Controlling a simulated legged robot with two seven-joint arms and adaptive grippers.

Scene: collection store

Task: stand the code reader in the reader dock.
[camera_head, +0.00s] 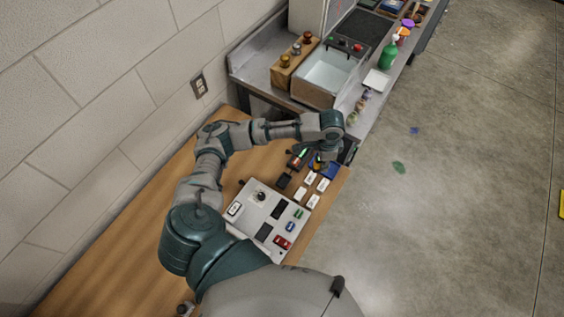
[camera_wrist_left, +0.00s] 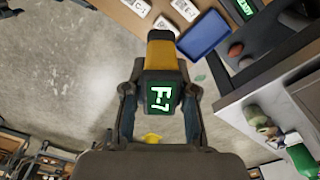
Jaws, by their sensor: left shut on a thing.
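My left gripper (camera_wrist_left: 160,96) is shut on a yellow and dark handheld thing, which I take to be the code reader (camera_wrist_left: 161,52). Its dark end faces the wrist camera and bears a lit "F-7" mark. In the head view the left gripper (camera_head: 323,158) hangs at the wooden table's far right corner, over or beside a blue tray (camera_head: 329,170); the arm hides most of what it holds. The blue tray also shows in the wrist view (camera_wrist_left: 205,36). I cannot tell the reader dock for certain. My right gripper is not in view.
Several white labelled cards (camera_head: 310,178) and a small dark block (camera_head: 284,181) lie near the tray. A pale panel (camera_head: 250,205) with small parts stands on the wooden table (camera_head: 130,235). A second bench with a clear-sided bin (camera_head: 326,77) and a green bottle (camera_head: 387,56) stands beyond.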

